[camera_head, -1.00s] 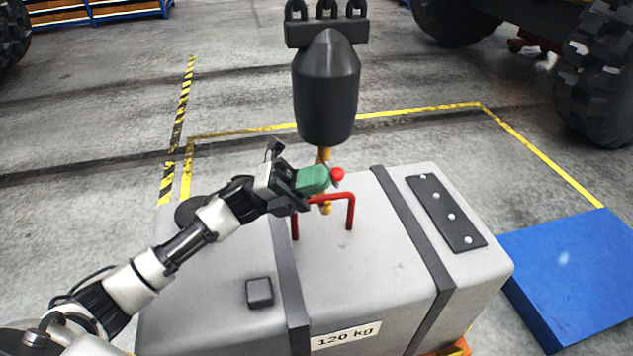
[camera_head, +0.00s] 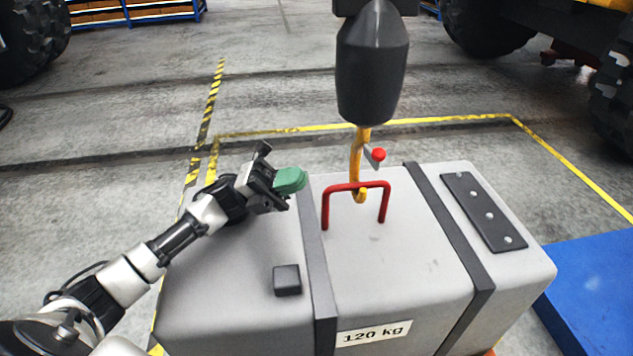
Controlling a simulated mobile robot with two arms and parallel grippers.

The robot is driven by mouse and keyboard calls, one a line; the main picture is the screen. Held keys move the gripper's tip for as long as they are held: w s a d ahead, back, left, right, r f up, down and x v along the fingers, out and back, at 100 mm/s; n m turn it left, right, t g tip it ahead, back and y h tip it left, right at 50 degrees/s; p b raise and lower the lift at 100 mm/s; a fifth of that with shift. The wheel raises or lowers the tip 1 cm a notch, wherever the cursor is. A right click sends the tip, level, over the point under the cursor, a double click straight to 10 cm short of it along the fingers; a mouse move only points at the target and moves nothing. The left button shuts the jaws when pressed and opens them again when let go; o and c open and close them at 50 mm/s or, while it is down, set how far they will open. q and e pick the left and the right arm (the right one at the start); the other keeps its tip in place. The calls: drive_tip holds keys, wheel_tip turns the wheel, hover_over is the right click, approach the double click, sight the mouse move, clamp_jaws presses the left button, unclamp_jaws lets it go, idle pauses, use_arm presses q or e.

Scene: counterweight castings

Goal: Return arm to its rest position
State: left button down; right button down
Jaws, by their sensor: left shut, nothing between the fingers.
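My left arm reaches in from the left, and its gripper (camera_head: 290,180) with green fingertips is shut and empty. It hovers above the left part of the grey casting (camera_head: 400,275) marked 120 kg, left of the red handle (camera_head: 357,187) and apart from it. A yellow hook (camera_head: 357,170) with a red-tipped latch (camera_head: 378,155) hangs under a dark hoist block (camera_head: 372,70). The hook's lower end is at the handle's top bar and appears to pass under it. My right gripper is not in view.
A blue platform (camera_head: 595,290) lies right of the casting. Yellow floor lines (camera_head: 450,121) run behind it. Large tyres (camera_head: 490,28) stand at the back right, and a blue rack (camera_head: 135,14) stands at the back left.

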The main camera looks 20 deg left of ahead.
use_arm(q)
drive_tip(key=shift+v, duration=0.8)
drive_tip(key=shift+r, duration=0.15)
drive_tip(key=shift+a, duration=0.1)
